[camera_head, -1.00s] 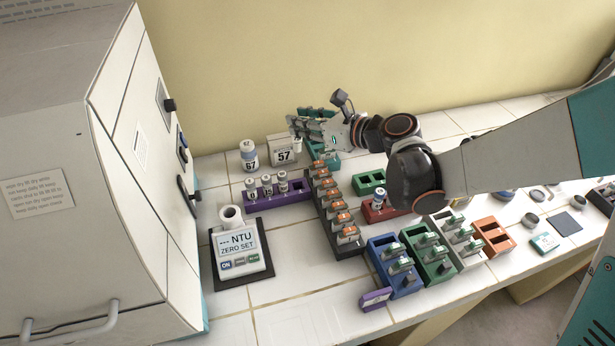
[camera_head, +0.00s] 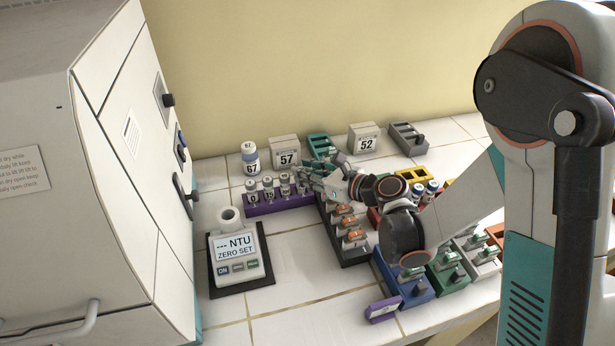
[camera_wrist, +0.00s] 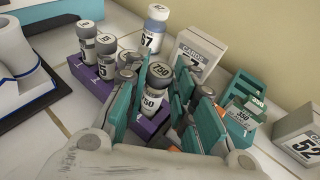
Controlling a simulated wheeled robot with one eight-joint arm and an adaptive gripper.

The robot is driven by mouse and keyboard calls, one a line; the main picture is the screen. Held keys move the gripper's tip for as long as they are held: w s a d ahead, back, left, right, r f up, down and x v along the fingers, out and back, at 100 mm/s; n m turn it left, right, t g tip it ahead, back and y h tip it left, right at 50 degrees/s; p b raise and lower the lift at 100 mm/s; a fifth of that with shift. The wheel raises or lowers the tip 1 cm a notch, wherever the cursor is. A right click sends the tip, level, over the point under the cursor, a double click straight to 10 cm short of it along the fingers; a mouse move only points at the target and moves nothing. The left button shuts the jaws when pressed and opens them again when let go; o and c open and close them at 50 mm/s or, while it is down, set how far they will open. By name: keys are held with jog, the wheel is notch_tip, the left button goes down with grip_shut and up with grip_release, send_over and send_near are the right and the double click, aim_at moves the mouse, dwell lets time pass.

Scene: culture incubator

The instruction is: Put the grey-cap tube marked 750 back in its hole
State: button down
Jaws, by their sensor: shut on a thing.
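The grey-cap tube (camera_wrist: 154,100), its mark reading like 750, stands between the teal finger pads of my gripper (camera_wrist: 157,90) in the wrist view. My gripper is shut on it. In the head view my gripper (camera_head: 318,180) is at the right end of the purple rack (camera_head: 285,204), with the tube (camera_head: 302,184) beside its tips. The tube is roughly upright at that end of the rack. Its lower end is hidden, so I cannot tell how deep it sits. Several other grey-cap tubes (camera_head: 268,190) stand in the rack to its left.
A bottle marked 67 (camera_head: 250,158) and a card block marked 57 (camera_head: 285,153) stand behind the rack. The NTU meter (camera_head: 237,255) is in front left. A dark rack with orange-labelled items (camera_head: 352,238) lies close on the right. A 52 block (camera_head: 363,138) stands farther back.

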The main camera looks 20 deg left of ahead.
jog(key=shift+f, duration=0.25)
jog(key=shift+f+b, duration=0.35)
jog(key=shift+b, duration=0.1)
jog(key=c, duration=1.3)
grip_release()
jog(key=shift+r, duration=0.1)
jog(key=shift+c, duration=0.2)
jog(key=shift+r, duration=0.15)
jog(key=shift+r+p, duration=0.25)
jog(key=shift+p, duration=0.3)
jog(key=p+v, duration=0.1)
jog(key=v, duration=1.1)
jog(key=shift+p, duration=0.3)
